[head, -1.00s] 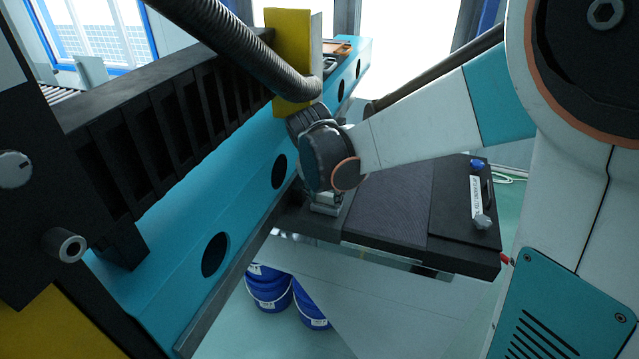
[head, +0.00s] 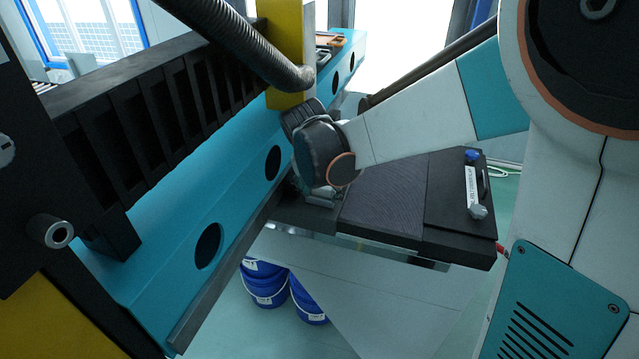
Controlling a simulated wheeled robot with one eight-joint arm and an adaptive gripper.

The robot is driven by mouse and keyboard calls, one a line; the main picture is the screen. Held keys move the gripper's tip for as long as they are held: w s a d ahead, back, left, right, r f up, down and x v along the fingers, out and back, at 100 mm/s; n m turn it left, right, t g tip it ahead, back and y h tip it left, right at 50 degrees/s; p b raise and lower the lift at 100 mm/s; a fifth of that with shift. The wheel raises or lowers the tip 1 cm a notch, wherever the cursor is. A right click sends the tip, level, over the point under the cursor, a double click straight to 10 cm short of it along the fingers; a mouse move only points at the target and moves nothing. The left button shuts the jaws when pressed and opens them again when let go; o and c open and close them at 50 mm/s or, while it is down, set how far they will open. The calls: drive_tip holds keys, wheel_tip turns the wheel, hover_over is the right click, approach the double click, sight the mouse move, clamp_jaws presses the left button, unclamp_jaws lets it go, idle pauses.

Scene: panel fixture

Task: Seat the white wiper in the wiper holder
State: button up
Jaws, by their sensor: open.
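My gripper (head: 320,194) is mostly hidden behind and below my dark wrist, by the near left corner of the black tray. Only a small grey metallic part shows there; its fingertips cannot be made out, nor anything between them. I cannot clearly identify the white wiper or the wiper holder. A white strip with dark lettering (head: 470,188) lies on the right part of the black tray, between a blue knob and a grey knob; I cannot tell whether it is only a label.
The black tray (head: 445,222) has a ribbed middle. A teal beam (head: 165,262) with round holes runs along the left, below a black slotted rail (head: 150,115). A yellow block (head: 288,45) and a thick ribbed hose (head: 235,45) are above. Blue drums (head: 265,285) stand on the floor.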

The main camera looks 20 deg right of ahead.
drive_tip(key=shift+w+r+p, duration=0.1)
drive_tip(key=shift+r+p, duration=0.4)
drive_tip(key=shift+p, duration=0.05)
drive_tip(key=v, duration=1.2)
drive_tip(key=s+d+f+m+t+y, duration=0.1)
drive_tip(key=s+f+m, duration=0.1)
drive_tip(key=s+m, duration=0.7)
drive_tip(key=s+d+f+m+t+y, duration=0.1)
drive_tip(key=s+m, duration=0.8)
drive_tip(key=m, duration=1)
drive_tip(key=shift+s+d+f+m+t+y+b, duration=0.3)
drive_tip(key=shift+d+f+m+t+y+b, duration=0.15)
drive_tip(key=shift+d+t, duration=0.2)
wheel_tip(320, 180, down, 34)
drive_tip(key=b, duration=3.3)
drive_tip(key=shift+b, duration=0.35)
